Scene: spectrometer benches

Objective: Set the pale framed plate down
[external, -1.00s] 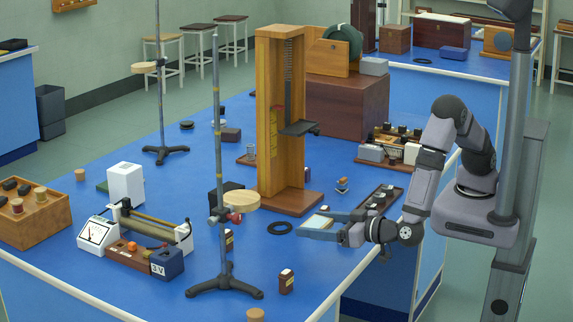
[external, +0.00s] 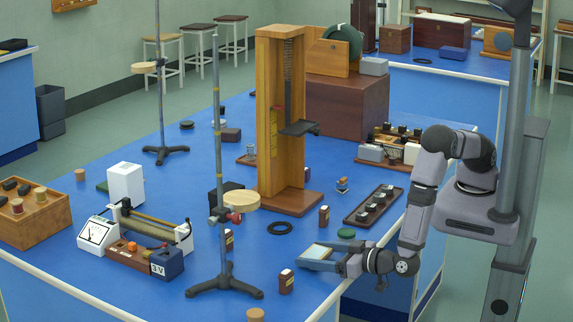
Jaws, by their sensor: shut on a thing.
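My gripper (external: 338,263) is near the front right edge of the blue bench (external: 262,275). It is shut on the pale framed plate (external: 319,253), a small flat piece with a pale centre, which lies roughly level between the fingers. The plate is low over the bench top; I cannot tell whether it touches the surface. The fingers partly hide its edges.
A small dark red box (external: 286,281) stands left of the plate, and another (external: 324,215) stands behind it. A green disc (external: 346,233) and a dark ring (external: 280,228) lie close by. A retort stand (external: 224,283) rises to the left.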

